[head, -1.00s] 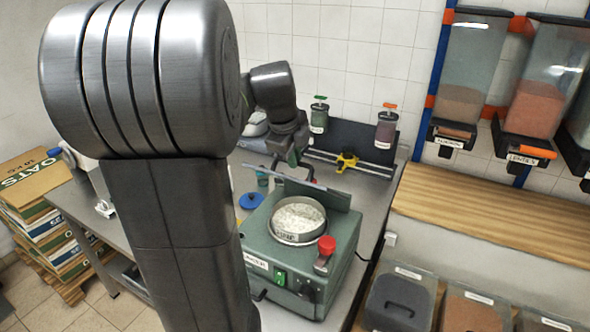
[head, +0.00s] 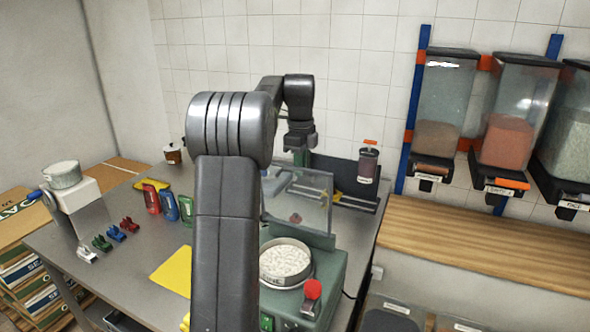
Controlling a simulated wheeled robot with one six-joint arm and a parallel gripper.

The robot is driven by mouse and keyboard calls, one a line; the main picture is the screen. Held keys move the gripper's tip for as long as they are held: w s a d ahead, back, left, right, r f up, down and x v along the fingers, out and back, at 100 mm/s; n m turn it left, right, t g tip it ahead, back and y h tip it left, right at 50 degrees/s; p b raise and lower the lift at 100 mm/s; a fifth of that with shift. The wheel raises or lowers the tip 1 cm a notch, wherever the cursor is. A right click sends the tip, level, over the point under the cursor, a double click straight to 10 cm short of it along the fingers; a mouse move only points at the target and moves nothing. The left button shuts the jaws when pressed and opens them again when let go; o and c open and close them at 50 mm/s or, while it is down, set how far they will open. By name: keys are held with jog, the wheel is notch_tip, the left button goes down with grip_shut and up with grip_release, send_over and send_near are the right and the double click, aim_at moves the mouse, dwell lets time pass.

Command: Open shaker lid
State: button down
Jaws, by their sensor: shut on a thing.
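The green shaker (head: 335,280) stands on the metal bench with a round sieve (head: 285,284) of pale grains on its top. Its clear, grey-framed lid (head: 318,200) stands raised behind the sieve, leaving the sieve uncovered. My gripper (head: 300,160) is at the lid's upper edge and appears shut on it; the fingertips are small and the exact contact is hard to see. My arm hides the shaker's left side and part of the lid.
A jar with an orange top (head: 368,165) stands at a black rack behind the shaker. Hoppers (head: 510,110) hang at right above a wooden shelf (head: 480,240).

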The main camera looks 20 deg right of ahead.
jog(key=shift+w+d+f+g+y, duration=0.35)
jog(key=shift+w+d, duration=0.1)
jog(key=shift+d, duration=0.15)
jog(key=shift+w+d+f+g+y, duration=0.25)
jog(key=shift+w+d+f+y, duration=0.1)
jog(key=shift+w+d, duration=0.15)
